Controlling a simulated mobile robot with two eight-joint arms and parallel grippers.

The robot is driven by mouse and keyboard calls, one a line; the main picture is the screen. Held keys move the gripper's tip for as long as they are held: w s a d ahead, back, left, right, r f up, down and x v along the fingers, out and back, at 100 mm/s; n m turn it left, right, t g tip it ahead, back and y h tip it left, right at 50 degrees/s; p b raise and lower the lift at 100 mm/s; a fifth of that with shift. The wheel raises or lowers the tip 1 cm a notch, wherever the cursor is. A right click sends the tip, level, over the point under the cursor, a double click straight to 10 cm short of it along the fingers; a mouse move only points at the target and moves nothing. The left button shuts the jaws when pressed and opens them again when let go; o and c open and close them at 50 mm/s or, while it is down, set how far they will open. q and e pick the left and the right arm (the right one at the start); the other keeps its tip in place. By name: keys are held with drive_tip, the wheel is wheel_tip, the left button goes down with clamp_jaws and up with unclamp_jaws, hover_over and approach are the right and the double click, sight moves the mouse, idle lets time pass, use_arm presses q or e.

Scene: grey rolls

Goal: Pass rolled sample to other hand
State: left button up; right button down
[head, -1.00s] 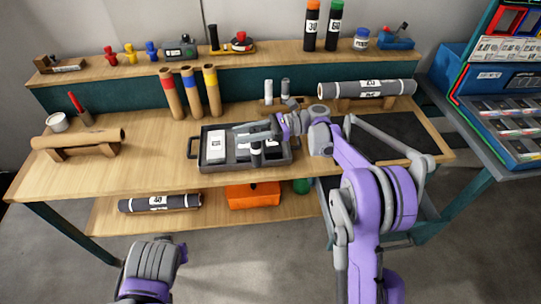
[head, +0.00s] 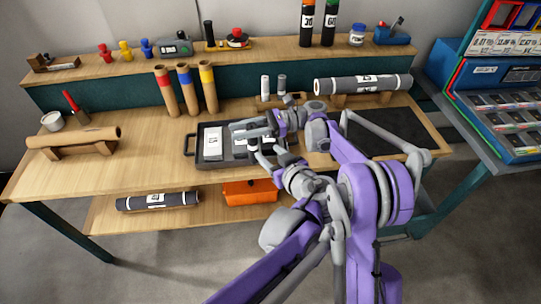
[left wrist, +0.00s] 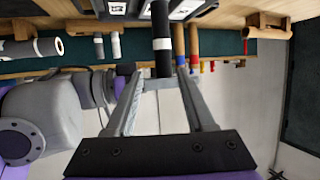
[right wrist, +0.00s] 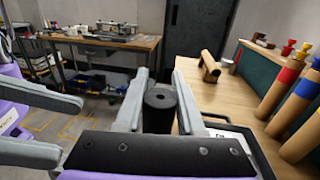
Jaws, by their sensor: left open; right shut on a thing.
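The rolled sample, a dark roll with a white band, is held above the dark tray (head: 199,160). My right gripper (head: 240,127) is shut on it. In the right wrist view the roll (right wrist: 160,115) stands between the right fingers (right wrist: 160,78), its round end facing the camera. My left gripper (head: 258,155) is open, close to the right one. In the left wrist view the roll (left wrist: 162,22) hangs in line with the gap between the open left fingers (left wrist: 160,74). I cannot tell whether they touch it.
The tray holds white-labelled pieces. Behind it stand cardboard tubes with red, blue and yellow bands (head: 187,88). A long dark roll (head: 362,84) lies on a stand at right, a brown roll (head: 73,137) at left. An orange box (head: 249,192) sits on the lower shelf.

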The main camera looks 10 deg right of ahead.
sight(256, 142)
use_arm(q)
drive_tip(key=x, duration=1.1)
drive_tip(key=shift+w+a+f, duration=0.1)
drive_tip(key=shift+a+f, duration=0.05)
clamp_jaws()
use_arm(e)
drive_tip(key=shift+c, duration=2.2)
unclamp_jaws()
